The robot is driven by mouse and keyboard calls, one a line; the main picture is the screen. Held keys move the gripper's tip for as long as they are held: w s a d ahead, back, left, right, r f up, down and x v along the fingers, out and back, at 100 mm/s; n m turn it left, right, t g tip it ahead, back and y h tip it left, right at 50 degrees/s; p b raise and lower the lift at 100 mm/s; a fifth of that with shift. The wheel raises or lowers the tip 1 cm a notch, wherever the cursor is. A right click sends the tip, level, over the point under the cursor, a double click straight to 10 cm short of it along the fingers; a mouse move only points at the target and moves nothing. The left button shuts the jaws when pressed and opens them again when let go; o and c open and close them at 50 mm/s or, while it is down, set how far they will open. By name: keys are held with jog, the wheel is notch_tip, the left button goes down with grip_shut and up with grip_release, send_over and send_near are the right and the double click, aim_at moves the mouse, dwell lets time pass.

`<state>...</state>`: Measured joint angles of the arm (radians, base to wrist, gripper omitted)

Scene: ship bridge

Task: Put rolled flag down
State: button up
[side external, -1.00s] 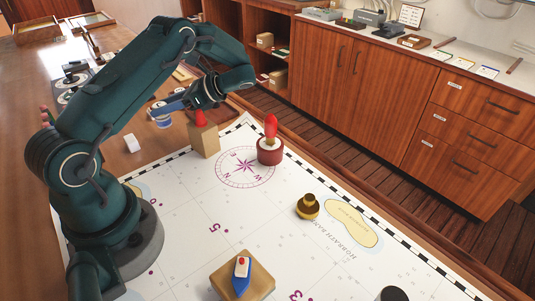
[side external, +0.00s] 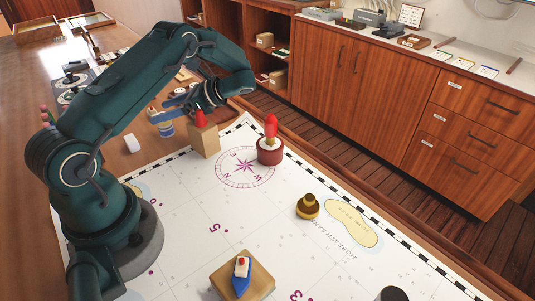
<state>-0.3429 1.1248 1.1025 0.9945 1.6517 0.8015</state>
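A red-topped piece (side external: 200,119) stands on a tan wooden block (side external: 205,142) beside my gripper.
The white chart (side external: 190,210) bears a red drum with a red top (side external: 270,140), a brass piece (side external: 307,207) and a toy boat (side external: 241,277) on a wooden block. A white piece (side external: 131,143) lies on the table. The chart's middle is free.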

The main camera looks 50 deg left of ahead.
jog(key=shift+r, duration=0.3)
jog(key=w+d+r+t, duration=0.1)
jog(key=d+r, duration=0.2)
jog(key=w+d+r+n+t+h, duration=0.1)
jog(key=w+d+r+t, duration=0.1)
jog(key=d, duration=0.1)
jog(key=w+d+r+t+h, duration=0.1)
jog(key=w+d+r, duration=0.1)
jog(key=d+r, duration=0.1)
jog(key=shift+w+d+r+t, duration=0.1)
jog(key=shift+d+r+t, duration=0.2)
jog(key=shift+d+t, duration=0.15)
jog(key=s+d+r+n+t+h, duration=0.1)
jog(key=s+d+n+t+h, duration=0.2)
jog(key=d, duration=0.6)
jog(key=s+d+r+n+t+h, duration=0.1)
jog(key=s+d+n+t+h, duration=0.3)
jog(key=s+d+t, duration=0.3)
jog(key=shift+d+n+h, duration=0.3)
jog(key=shift+d+n, duration=0.2)
jog(key=shift+d, duration=0.65)
jog(key=shift+s, duration=0.1)
